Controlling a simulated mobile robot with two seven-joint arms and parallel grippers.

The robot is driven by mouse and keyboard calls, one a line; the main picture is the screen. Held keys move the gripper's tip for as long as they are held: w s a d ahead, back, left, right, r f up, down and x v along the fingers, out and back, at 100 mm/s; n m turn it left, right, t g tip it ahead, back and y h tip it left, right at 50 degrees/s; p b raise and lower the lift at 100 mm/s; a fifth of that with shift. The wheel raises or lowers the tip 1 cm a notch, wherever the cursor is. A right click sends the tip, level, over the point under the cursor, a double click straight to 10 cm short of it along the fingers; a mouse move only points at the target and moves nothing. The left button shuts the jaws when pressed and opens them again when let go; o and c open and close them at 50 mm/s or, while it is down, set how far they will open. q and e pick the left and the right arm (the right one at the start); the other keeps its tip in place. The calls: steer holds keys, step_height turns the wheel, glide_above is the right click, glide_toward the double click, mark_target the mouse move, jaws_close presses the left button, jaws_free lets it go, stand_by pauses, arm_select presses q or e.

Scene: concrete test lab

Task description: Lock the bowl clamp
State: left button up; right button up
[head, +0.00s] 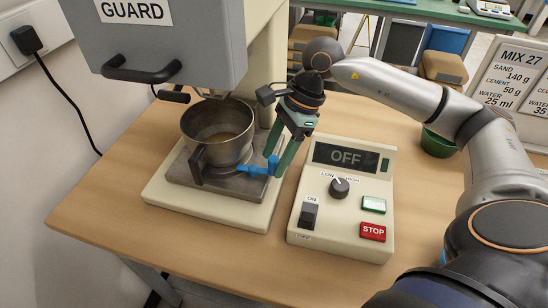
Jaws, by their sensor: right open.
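The mixing bowl (217,131) is a metal bowl standing upright on the mixer's base plate (180,168), under the raised grey guard. A blue clamp lever (255,171) sticks out to the right at the foot of the bowl. My right gripper (279,160) points down just beside the lever's outer end, with its green fingers apart around or next to that end. I cannot tell whether a finger touches the lever. My left gripper is not in view.
The control box (343,200) stands close right of the gripper; its display reads OFF. The guard (160,40) with its black handle hangs above the bowl. A green bowl (438,143) sits behind my right arm. The front of the wooden table (130,235) is clear.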

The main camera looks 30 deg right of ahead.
steer(key=shift+a+f, duration=0.2)
steer(key=shift+f, duration=0.35)
jaws_close()
